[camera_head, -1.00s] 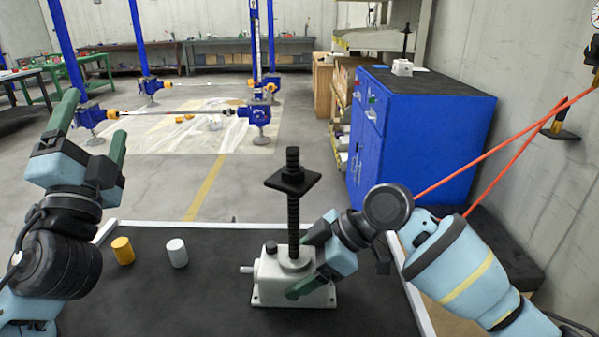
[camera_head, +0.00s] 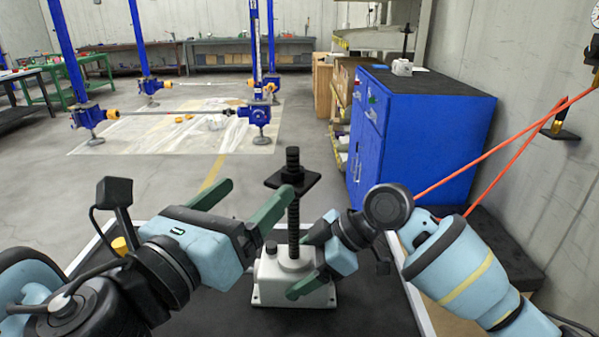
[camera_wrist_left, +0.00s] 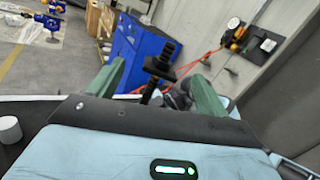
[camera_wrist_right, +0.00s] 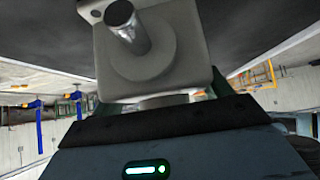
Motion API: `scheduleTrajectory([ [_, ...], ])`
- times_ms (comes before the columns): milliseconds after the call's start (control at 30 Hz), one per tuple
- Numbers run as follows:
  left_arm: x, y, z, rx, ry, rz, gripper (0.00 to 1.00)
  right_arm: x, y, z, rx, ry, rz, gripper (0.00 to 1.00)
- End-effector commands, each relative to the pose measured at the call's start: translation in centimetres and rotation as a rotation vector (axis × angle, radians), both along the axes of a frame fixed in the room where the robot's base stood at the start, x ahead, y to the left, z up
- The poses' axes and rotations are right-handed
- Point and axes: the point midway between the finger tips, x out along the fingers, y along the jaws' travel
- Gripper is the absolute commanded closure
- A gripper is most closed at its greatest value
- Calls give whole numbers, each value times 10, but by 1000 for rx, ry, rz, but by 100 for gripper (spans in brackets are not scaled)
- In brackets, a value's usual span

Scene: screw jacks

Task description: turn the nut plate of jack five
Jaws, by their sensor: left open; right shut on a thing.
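The jack on the bench has a pale housing (camera_head: 290,276), an upright black threaded screw (camera_head: 293,230) and a square black nut plate (camera_head: 292,180) near the screw's top. I see no number on it. My left gripper (camera_head: 252,204) is open, its green fingers pointing at the screw just below and left of the plate. In the left wrist view the plate (camera_wrist_left: 158,68) shows between the open fingers, beyond their tips. My right gripper (camera_head: 305,268) is shut on the jack housing from the right. The right wrist view shows the housing (camera_wrist_right: 155,50) close up, with a round metal shaft end.
The dark bench top (camera_head: 370,300) has a pale rim. A yellow cylinder (camera_head: 120,246) is partly hidden behind my left arm; a white cylinder (camera_wrist_left: 10,130) shows in the left wrist view. A blue cabinet (camera_head: 420,130) stands beyond, and orange cords (camera_head: 500,145) hang at the right.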

Motion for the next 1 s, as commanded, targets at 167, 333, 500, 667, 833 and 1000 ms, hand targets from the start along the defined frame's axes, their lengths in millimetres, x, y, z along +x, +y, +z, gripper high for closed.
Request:
scheduleTrajectory([
  [167, -8, -5, -14, 169, -11, -11, 22, -1, 0, -1, -2, 2, 2, 94],
  [333, -10, -6, -19, 215, -13, -14, 22, -1, 0, -1, -2, 2, 2, 94],
  [500, -7, -7, -19, 214, -13, -13, 22, -1, 0, -1, -2, 2, 2, 94],
  [667, 8, -16, -18, 213, -14, -13, 22, -1, 0, -1, -2, 1, 1, 94],
  [833, 33, -30, -18, 213, -15, -12, 22, -1, 0, -1, -2, 1, 1, 94],
  [1000, 58, -45, -19, 212, -14, -14, 22, -1, 0, -1, -2, 1, 1, 94],
])
